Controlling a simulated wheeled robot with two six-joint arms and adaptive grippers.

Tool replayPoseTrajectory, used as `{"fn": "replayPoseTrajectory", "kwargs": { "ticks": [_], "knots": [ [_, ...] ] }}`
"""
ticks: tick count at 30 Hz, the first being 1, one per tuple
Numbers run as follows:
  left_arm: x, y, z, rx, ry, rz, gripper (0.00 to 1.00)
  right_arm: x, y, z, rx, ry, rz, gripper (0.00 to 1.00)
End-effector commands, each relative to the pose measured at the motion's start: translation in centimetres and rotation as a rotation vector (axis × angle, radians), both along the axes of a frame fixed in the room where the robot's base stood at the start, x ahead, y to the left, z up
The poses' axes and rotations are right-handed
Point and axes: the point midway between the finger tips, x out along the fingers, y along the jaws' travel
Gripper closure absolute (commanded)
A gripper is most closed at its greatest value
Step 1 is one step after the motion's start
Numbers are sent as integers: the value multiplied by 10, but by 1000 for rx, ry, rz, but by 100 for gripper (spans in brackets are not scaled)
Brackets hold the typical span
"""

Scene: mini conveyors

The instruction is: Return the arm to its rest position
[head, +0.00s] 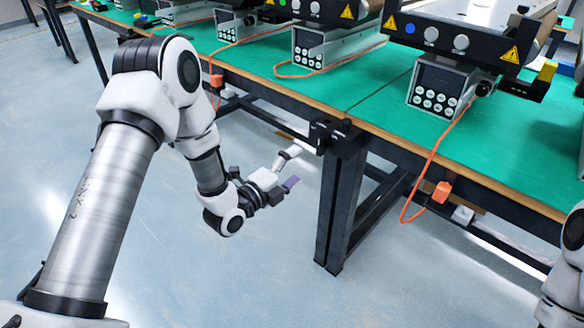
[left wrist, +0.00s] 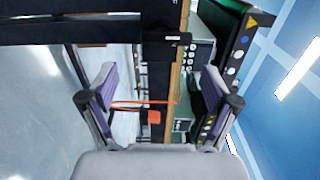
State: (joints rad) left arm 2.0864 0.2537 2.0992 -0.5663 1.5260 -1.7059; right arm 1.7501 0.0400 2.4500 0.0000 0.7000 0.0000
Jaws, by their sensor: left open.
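My left arm comes in from the left in the head view and bends down in front of the table. My left gripper (head: 290,172) is low, beside the table's dark corner leg and below the green top. It also shows in the left wrist view (left wrist: 160,95), where its two purple-padded fingers stand wide apart with nothing between them. Part of my right arm shows at the lower right edge of the head view. My right gripper is out of view.
A green-topped table (head: 375,97) with a dark frame (head: 340,205) stands close to my left gripper. Mini conveyors (head: 440,80) with keypads stand on it. An orange plug (head: 441,192) hangs by its cable at the front edge. The floor (head: 220,285) in front is clear.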

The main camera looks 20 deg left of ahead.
Motion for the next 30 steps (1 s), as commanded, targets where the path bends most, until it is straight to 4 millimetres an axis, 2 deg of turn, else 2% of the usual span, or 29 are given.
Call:
{"fn": "replayPoseTrajectory", "kwargs": {
  "ticks": [4, 16, 19, 20, 23, 26, 27, 29, 30],
  "knots": [
    [-11, 3, 0, -1, 0, 0, 12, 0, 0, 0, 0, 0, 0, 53],
    [-11, 3, 0, 0, 0, 0, 12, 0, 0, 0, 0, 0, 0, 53],
    [-14, 1, -13, 3, 25, -6, 12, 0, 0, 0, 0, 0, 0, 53],
    [-18, -2, -23, 7, 41, -12, 12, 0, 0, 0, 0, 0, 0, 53],
    [-43, -20, -72, 24, 158, -40, 12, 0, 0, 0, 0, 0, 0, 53],
    [-90, -29, -142, -8, 434, -5, 12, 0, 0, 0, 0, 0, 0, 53],
    [-115, -30, -170, -61, 581, 37, 12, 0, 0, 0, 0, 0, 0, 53],
    [-155, -28, -207, -160, 804, 134, 12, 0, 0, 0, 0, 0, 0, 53],
    [-183, -24, -227, -236, 946, 225, 12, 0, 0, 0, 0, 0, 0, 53]
  ]
}}
